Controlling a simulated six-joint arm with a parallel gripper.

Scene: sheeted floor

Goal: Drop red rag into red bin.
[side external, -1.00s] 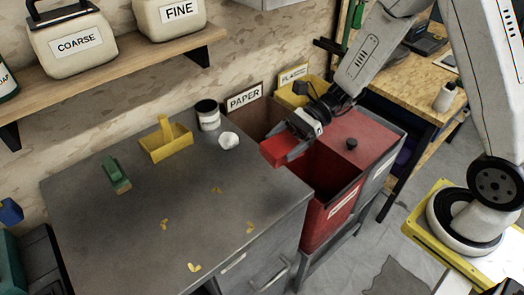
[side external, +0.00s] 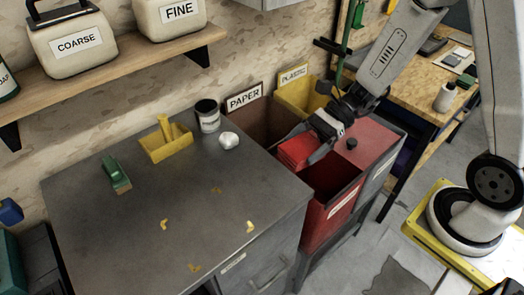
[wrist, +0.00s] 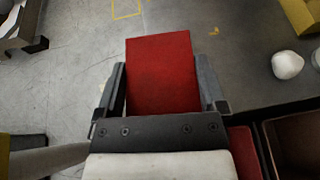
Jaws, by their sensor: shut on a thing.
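The red rag (side external: 295,149) looks like a folded flat block. My gripper (side external: 307,151) is shut on it, with one finger on each side in the wrist view, where the rag (wrist: 160,75) fills the space between them. The red bin (side external: 322,222) stands against the right end of the grey cabinet, with a dark opening and a red top part behind it. The rag is held above the bin area, near the left rear of the opening. Whether it is fully over the opening, I cannot tell. A corner of the bin shows beside my gripper in the wrist view (wrist: 241,152).
The brown paper bin (side external: 262,122) and yellow plastic bin (side external: 301,97) stand behind the red one.

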